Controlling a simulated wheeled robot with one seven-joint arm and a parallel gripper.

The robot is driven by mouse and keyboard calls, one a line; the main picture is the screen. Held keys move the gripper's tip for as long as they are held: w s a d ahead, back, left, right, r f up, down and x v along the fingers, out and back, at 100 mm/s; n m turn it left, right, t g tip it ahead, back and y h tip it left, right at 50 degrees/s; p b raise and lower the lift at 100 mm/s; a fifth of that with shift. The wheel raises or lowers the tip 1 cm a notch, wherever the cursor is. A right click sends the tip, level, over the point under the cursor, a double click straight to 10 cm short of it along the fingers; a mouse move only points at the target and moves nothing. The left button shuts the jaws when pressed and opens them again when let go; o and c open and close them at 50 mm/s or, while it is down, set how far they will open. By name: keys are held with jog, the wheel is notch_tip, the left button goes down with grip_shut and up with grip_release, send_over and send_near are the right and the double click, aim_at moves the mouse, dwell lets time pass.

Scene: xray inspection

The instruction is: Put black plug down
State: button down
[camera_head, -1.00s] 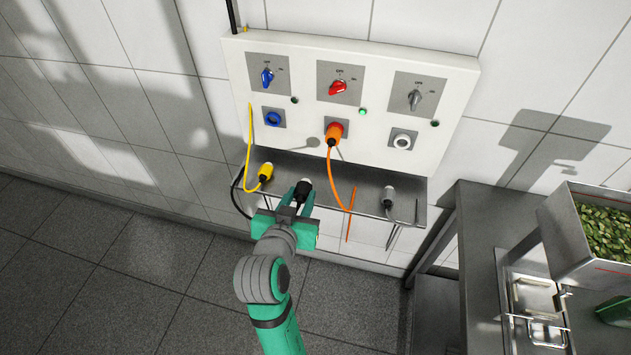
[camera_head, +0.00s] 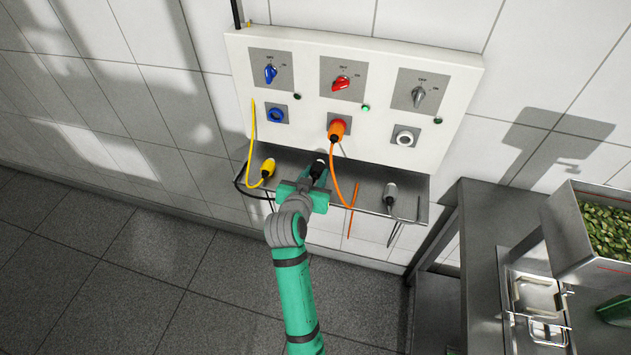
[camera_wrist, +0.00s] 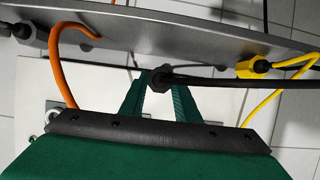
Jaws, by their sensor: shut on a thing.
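The black plug (camera_head: 318,168) is held between the fingers of my gripper (camera_head: 312,177), over the metal shelf below the wall panel. In the wrist view the plug (camera_wrist: 160,77) sits between the two green fingers of my gripper (camera_wrist: 160,98), and its black cable runs off to the right. The metal shelf (camera_head: 340,190) spans under the panel. From the frames I cannot tell whether the plug touches the shelf.
A yellow plug (camera_head: 268,168) lies left on the shelf and a grey plug (camera_head: 390,192) right. An orange plug (camera_head: 336,130) sits in the middle socket of the white panel (camera_head: 365,155), its cable hanging close right of my gripper. A steel table (camera_head: 475,250) stands at right.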

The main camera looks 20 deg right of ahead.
aim_at(315, 183)
jog(key=shift+w+d+f, duration=0.15)
jog(key=shift+w+f, duration=0.2)
jog(key=shift+f, duration=1.6)
jog(key=shift+f, duration=0.3)
jog(key=c, duration=1.3)
grip_release()
jog(key=shift+c, duration=0.2)
